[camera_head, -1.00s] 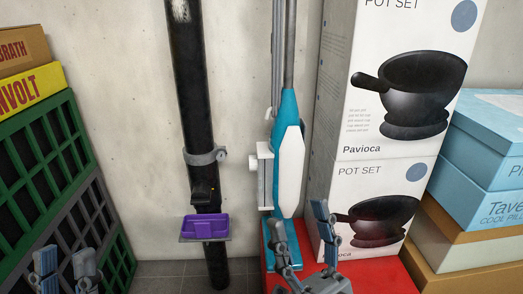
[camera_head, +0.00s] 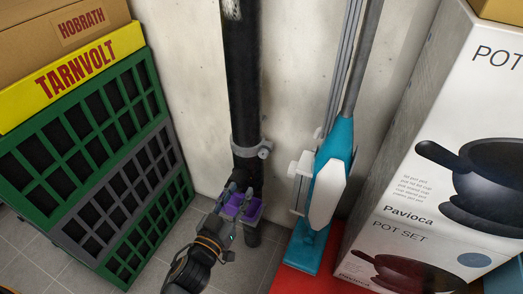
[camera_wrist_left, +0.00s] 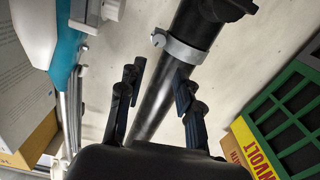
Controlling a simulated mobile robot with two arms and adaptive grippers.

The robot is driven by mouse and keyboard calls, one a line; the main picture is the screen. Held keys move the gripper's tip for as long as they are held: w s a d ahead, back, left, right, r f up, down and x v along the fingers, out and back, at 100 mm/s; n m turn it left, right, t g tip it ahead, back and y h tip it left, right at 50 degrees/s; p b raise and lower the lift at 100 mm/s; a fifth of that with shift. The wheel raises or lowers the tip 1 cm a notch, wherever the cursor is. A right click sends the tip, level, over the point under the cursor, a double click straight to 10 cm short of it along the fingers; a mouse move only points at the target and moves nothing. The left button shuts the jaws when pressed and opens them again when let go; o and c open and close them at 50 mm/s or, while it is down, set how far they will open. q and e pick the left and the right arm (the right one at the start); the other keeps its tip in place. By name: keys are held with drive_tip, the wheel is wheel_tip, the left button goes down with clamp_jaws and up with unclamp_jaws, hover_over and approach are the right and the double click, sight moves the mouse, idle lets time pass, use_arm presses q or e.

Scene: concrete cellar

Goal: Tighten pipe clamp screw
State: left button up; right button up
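A grey pipe clamp (camera_head: 247,149) rings the black vertical pipe (camera_head: 241,80) in the head view. Its screw end (camera_head: 264,152) sticks out on the right. In the left wrist view the clamp (camera_wrist_left: 186,50) shows beyond the fingers, with its screw (camera_wrist_left: 158,40) at its left end. In the left wrist view my left gripper (camera_wrist_left: 158,98) is open, with nothing held between the fingers. My right gripper is out of view.
Green and grey crates (camera_head: 85,150) with boxes on top stand left of the pipe. A teal and white upright cleaner (camera_head: 328,185) stands close on the right, beside pot set boxes (camera_head: 440,170). Floor tiles (camera_head: 210,250) are bare around my arm.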

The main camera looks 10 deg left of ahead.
sight(262, 156)
use_arm(q)
drive_tip(key=w, duration=0.4)
drive_tip(key=w+d, duration=0.1)
drive_tip(key=w, duration=0.3)
drive_tip(key=w+d, duration=0.1)
drive_tip(key=w, duration=0.2)
drive_tip(key=shift+w+d+b, duration=0.2)
drive_tip(key=shift+w+b, duration=0.2)
drive_tip(key=shift+w+d, duration=0.1)
drive_tip(key=shift+w, duration=0.35)
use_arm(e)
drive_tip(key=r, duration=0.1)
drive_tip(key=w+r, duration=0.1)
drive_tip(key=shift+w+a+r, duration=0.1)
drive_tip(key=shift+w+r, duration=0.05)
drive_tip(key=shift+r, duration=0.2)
use_arm(q)
clamp_jaws()
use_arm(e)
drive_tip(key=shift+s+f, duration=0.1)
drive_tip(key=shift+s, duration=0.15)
